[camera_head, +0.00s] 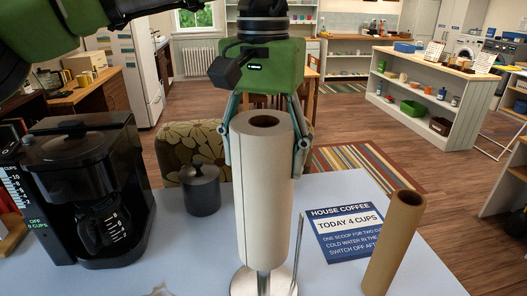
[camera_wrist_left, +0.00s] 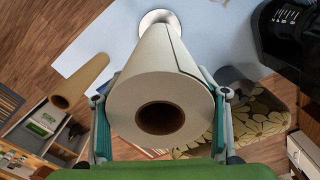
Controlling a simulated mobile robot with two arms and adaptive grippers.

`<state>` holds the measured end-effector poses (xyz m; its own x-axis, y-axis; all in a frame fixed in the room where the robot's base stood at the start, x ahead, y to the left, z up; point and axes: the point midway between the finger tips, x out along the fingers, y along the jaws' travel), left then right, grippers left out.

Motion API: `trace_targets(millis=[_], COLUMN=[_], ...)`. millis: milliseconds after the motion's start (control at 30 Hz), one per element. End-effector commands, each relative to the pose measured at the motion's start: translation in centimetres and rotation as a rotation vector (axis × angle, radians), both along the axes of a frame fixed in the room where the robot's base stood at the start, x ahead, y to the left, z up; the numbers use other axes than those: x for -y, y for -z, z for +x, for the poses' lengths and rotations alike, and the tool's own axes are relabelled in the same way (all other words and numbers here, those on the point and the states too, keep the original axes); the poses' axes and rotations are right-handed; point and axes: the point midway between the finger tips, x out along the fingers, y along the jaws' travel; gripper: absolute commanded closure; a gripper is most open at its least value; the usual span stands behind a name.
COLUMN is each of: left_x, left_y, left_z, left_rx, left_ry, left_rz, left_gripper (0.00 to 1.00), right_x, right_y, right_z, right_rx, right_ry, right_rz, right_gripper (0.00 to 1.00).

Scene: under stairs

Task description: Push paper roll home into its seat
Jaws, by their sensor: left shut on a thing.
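The paper roll (camera_head: 263,200) is white with a brown cardboard core and stands upright in the head view. It is around the post of a metal holder, whose round base (camera_head: 246,284) shows below it. A gap with a bit of post shows between the roll's lower end and the base. My left gripper (camera_head: 268,158) is shut on the upper part of the roll, one finger on each side. In the left wrist view the roll (camera_wrist_left: 165,70) points away from the camera, with the base (camera_wrist_left: 159,19) beyond it. My right gripper is not in view.
A black coffee maker (camera_head: 88,190) and a dark lidded pot (camera_head: 202,190) stand to the left on the pale table. A blue coffee sign (camera_head: 348,225) lies at the right. A bare cardboard tube (camera_head: 394,243) stands near the right edge.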

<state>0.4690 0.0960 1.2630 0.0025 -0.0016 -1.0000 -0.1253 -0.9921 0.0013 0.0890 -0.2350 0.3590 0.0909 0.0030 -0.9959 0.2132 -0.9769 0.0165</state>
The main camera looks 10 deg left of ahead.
Motion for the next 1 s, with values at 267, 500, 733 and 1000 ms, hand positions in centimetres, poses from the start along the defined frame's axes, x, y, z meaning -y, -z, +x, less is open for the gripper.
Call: trace_targets(millis=[267,500,733,1000], left_x=[0.0,0.0,0.0,0.0], left_y=[0.8,1.4,2.0,2.6], left_z=[0.0,0.0,0.0,0.0], left_rx=[0.001,0.0,0.0,0.001], left_ry=[0.001,0.001,0.0,-0.001], left_rz=[0.0,0.0,-0.001,0.0], left_gripper=[0.72,0.72,0.72,0.72], right_x=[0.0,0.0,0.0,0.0], right_y=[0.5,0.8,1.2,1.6], right_z=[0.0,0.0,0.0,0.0], right_rx=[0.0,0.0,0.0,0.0], right_ry=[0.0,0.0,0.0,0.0], right_rz=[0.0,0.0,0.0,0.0], right_gripper=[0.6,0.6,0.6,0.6])
